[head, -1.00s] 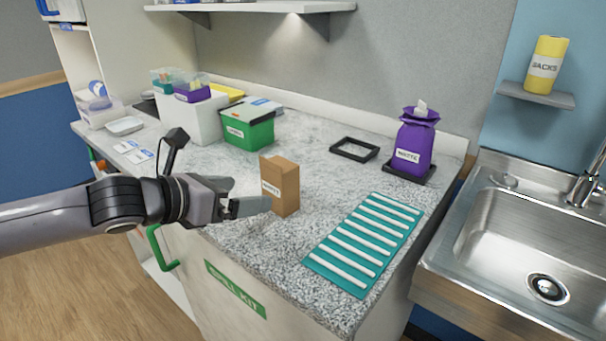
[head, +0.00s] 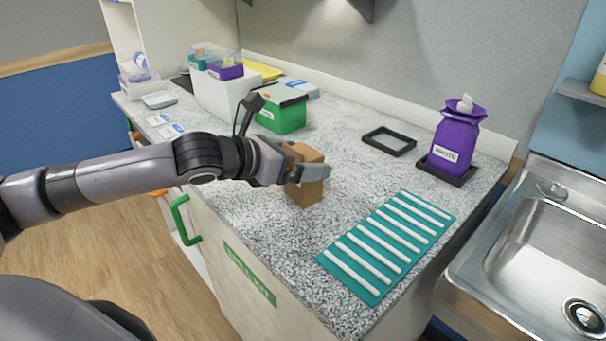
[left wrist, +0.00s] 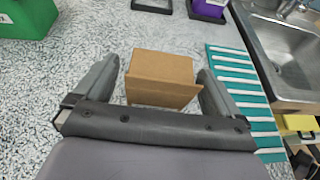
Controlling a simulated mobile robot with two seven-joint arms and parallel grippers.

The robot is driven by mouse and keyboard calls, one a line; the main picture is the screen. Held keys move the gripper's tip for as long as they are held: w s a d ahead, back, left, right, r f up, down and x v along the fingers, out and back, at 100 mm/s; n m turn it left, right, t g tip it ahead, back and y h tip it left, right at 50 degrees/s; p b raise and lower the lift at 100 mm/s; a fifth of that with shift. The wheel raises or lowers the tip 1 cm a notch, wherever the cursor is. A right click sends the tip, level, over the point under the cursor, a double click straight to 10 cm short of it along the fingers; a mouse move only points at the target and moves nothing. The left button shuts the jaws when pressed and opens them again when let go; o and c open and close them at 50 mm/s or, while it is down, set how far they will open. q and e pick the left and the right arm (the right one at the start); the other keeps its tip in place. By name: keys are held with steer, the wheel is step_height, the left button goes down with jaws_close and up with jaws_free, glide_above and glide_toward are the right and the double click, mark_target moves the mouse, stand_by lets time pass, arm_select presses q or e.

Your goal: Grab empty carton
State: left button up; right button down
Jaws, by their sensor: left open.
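The brown carton (head: 304,190) stands upright on the speckled counter, partly hidden behind my gripper in the head view. In the left wrist view the carton (left wrist: 160,78) sits between the two fingers, with gaps visible on both sides. My left gripper (head: 309,174) is open around the upper part of the carton; it also shows in the left wrist view (left wrist: 155,80). Whether the carton is empty cannot be seen. My right gripper is not in view.
A teal mat (head: 390,248) with several white strips lies right of the carton. A green box (head: 283,116), a black frame (head: 389,141) and a purple bag (head: 457,140) stand farther back. A sink (head: 540,240) is at the right. Counter between carton and frame is clear.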

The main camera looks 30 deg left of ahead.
arm_select(q)
steer(key=shift+x, duration=1.4)
steer(key=c, duration=1)
steer(key=shift+c, duration=0.2)
